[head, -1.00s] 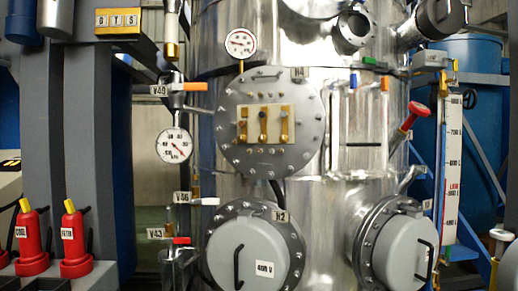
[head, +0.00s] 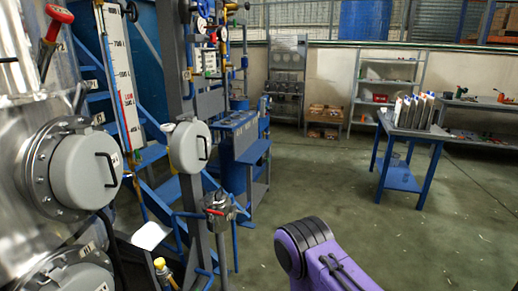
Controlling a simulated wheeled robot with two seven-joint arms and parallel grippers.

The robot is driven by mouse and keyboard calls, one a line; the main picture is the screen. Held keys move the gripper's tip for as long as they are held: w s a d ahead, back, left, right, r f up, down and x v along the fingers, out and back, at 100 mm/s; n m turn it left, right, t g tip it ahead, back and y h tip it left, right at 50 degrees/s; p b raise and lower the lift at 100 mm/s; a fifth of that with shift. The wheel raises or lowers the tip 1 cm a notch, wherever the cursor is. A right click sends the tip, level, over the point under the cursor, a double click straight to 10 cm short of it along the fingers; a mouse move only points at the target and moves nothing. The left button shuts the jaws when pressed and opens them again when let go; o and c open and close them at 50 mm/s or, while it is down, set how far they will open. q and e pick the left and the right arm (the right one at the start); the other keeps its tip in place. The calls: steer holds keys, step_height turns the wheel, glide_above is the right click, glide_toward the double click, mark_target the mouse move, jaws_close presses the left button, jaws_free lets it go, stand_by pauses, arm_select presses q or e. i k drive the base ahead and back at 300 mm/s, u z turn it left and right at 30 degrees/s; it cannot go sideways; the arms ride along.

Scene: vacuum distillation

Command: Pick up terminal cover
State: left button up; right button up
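A round light-grey cover (head: 190,147) with a dark handle is at a grey upright post, left of the picture's middle. It is apart from the vessel; what holds it is not clear. A similar grey cover (head: 84,166) with a black handle sits on a bolted flange of the shiny vessel at the left. Part of another cover (head: 75,277) shows below it, cut by the bottom edge. I cannot tell from labels which is the terminal cover. Neither gripper is in view. Only a purple link of my arm shows at the lower right.
Beside the post are a clamp-like fitting (head: 217,208), blue pipes and blue steps (head: 150,157). A blue table (head: 402,178) with upright items stands at the right, a grey shelf (head: 387,85) behind it. The green floor between is clear.

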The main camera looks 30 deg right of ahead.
mark_target(190, 148)
steer(key=z, duration=0.65)
steer(key=i, duration=0.3)
steer(key=z, duration=0.75)
steer(key=i, duration=1.55)
steer(key=u, duration=1.05)
